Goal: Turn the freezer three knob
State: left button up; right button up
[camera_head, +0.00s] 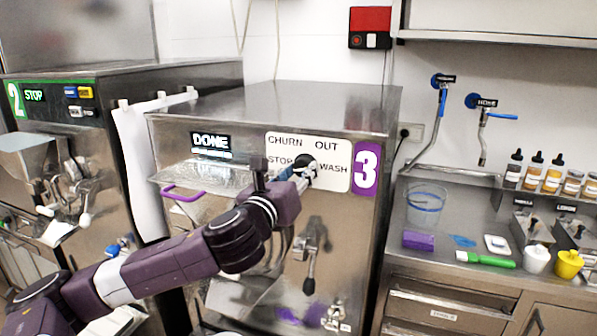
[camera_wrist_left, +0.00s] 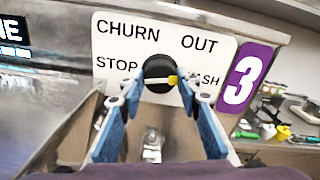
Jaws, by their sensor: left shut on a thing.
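Freezer three (camera_head: 265,110) is the metal machine in the middle of the head view, with a purple "3" label at its right. Its black round knob (camera_head: 304,162) sits on a white panel (camera_head: 335,150) marked CHURN, OUT, STOP and WASH. In the left wrist view the knob (camera_wrist_left: 158,72) has a light bar with a yellow end pointing right, toward WASH. My left gripper (camera_head: 299,173) is at the knob, with its blue fingers (camera_wrist_left: 160,98) on either side, shut on it. The fingers hide part of the WASH word. My right gripper is out of view.
The freezer's display (camera_head: 210,142) reads DONE. Below the knob hangs a metal spout lever (camera_head: 311,250). A purple-handled hopper lid (camera_head: 205,178) juts out at left. Freezer two (camera_head: 60,115) stands further left. A steel counter (camera_head: 460,225) with bottles and tools is at right.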

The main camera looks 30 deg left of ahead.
pick_arm(q)
jog(key=n, duration=0.3)
jog(key=shift+n, duration=0.3)
jog(key=n, duration=0.4)
jog(key=shift+n, duration=0.3)
jog(key=n, duration=0.4)
jog(key=shift+n, duration=0.3)
jog(key=n, duration=0.4)
jog(key=shift+n+p, duration=0.3)
jog(key=shift+p, duration=0.1)
jog(key=n+p, duration=0.1)
jog(key=n, duration=0.3)
jog(key=shift+r+n, duration=0.1)
jog(key=shift+n, duration=0.2)
jog(key=n+p, duration=0.1)
jog(key=n, duration=0.2)
jog(key=shift+n, duration=0.3)
jog(key=n+p, duration=0.1)
jog(key=n, duration=0.2)
jog(key=shift+r+p, duration=0.1)
jog(key=shift+p, duration=0.3)
jog(key=shift+n+p, duration=0.9)
jog(key=shift+n, duration=1.6)
